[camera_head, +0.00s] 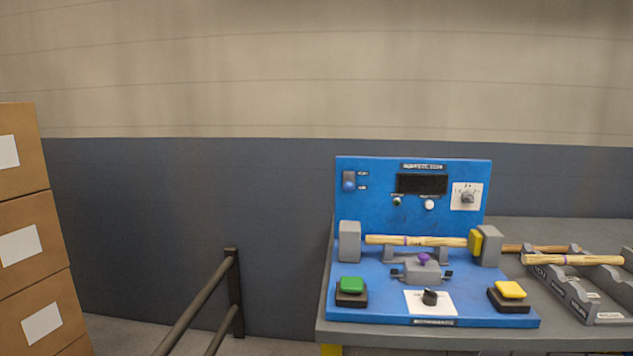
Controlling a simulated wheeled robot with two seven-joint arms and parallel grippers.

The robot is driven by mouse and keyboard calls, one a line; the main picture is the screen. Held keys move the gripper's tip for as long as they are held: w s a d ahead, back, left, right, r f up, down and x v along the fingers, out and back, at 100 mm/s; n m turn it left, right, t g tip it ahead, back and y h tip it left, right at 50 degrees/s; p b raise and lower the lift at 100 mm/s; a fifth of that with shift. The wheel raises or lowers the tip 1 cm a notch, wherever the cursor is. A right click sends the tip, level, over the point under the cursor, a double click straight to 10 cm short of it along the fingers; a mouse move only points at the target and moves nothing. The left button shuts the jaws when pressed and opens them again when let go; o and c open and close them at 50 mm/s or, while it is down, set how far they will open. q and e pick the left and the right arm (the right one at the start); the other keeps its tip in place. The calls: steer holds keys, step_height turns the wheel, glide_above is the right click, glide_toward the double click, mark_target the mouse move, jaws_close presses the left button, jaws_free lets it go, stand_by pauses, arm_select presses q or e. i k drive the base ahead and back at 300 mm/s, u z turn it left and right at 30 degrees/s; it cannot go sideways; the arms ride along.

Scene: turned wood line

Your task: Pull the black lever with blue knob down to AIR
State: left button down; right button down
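The black lever with the blue knob (349,186) is at the upper left of the blue machine panel (370,222). The knob sits near the lower part of the dark lever plate, beside two small labels whose text is too small to read. Neither of my grippers is in view.
The machine stands on a grey table (470,338) with a wooden spindle (415,241) across it. A green button (352,285) and a yellow button (510,289) flank a black rotary knob (430,297). A grey rack (575,290) is right; cardboard boxes (20,215) and a railing (195,305) are left.

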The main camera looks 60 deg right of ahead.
mark_target(348, 186)
steer(key=z, duration=0.8)
steer(key=i, duration=1)
steer(key=z, duration=1.05)
